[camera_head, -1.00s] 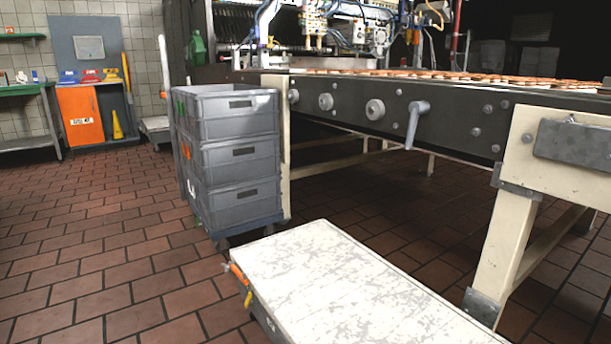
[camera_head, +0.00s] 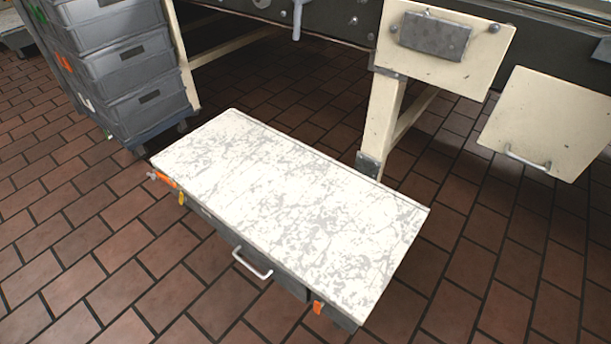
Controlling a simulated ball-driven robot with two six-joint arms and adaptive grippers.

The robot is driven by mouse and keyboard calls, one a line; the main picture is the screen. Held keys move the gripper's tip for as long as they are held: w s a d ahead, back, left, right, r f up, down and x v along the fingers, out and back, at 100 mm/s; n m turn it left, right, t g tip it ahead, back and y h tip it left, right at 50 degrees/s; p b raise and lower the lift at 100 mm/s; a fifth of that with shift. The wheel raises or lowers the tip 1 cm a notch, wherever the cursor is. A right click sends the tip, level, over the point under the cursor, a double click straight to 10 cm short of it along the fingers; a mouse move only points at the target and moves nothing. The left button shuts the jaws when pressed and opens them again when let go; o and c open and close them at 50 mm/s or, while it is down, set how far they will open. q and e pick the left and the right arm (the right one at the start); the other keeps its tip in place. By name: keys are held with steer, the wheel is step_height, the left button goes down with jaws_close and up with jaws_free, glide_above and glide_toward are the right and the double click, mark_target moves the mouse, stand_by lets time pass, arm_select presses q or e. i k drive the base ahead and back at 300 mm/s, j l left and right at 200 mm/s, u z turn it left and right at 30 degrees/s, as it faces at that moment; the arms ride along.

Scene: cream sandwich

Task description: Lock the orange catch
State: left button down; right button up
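A low cabinet or cart with a scuffed white top (camera_head: 290,205) stands in the middle of the view. A small orange piece (camera_head: 318,308), which looks like the orange catch, sits on its front side near the right corner; whether it is locked cannot be told. Another orange part (camera_head: 166,180) is at the left corner, with a yellow piece (camera_head: 181,198) hanging below it. A pale bar handle (camera_head: 252,263) is on the front side between them. Neither of my grippers is in view.
Stacked grey crates (camera_head: 138,75) stand on a blue dolly at upper left. Behind is a cream machine leg (camera_head: 382,115); a cream panel with a handle (camera_head: 545,120) is at right. The brick-tiled floor (camera_head: 90,270) at front left is clear.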

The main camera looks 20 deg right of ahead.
mark_target(318, 306)
steer(key=k+l+z, duration=0.3)
steer(key=k+j, duration=0.1)
steer(key=j, duration=0.3)
steer(key=k+j+u, duration=0.1)
steer(key=j, duration=0.25)
steer(key=k+j, duration=0.15)
steer(key=j, duration=0.25)
steer(key=k+j, duration=0.1)
steer(key=j, duration=0.3)
steer(key=u, duration=0.05)
